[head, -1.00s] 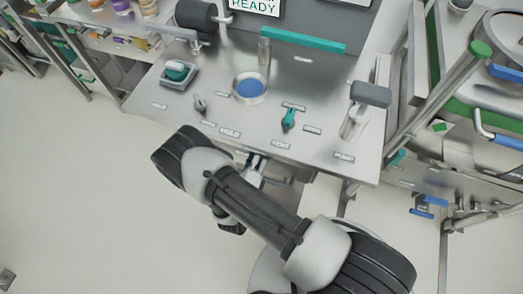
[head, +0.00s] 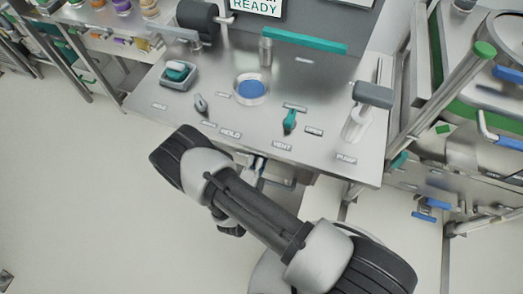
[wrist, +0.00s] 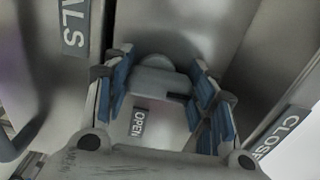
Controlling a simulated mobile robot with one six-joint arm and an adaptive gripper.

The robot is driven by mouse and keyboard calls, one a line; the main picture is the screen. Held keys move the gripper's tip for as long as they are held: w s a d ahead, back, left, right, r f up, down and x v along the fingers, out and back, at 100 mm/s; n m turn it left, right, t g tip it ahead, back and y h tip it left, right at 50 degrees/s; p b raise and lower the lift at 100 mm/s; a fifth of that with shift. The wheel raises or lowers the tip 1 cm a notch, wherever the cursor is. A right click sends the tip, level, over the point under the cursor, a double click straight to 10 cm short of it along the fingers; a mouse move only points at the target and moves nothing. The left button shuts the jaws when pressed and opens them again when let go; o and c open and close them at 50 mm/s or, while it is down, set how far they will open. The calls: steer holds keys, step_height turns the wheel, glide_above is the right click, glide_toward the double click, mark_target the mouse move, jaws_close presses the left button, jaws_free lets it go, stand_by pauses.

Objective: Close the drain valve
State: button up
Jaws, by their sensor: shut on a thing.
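In the wrist view, my gripper (wrist: 163,92) has its blue-padded fingers on both sides of a grey valve handle (wrist: 150,84) and is shut on it. I take this handle to be the drain valve. An OPEN label (wrist: 138,123) shows below the handle, between the fingers. A label starting CLOS (wrist: 285,132) is to the right, partly cut off. In the head view, my gripper (head: 257,168) is mostly hidden behind my arm, below the bench's front edge. The valve cannot be made out there.
A steel bench (head: 215,65) stands above my gripper, with a teal vent lever (head: 290,121), a blue-centred round dish (head: 251,90) and a grey-handled pump (head: 373,95). A steel frame (head: 440,105) stands at right. The pale floor (head: 80,200) at left is clear.

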steer(key=o, duration=1.1)
steer(key=shift+s, duration=0.1)
steer(key=v, duration=1.1)
steer(key=shift+s+a, duration=0.15)
steer(key=shift+s, duration=0.25)
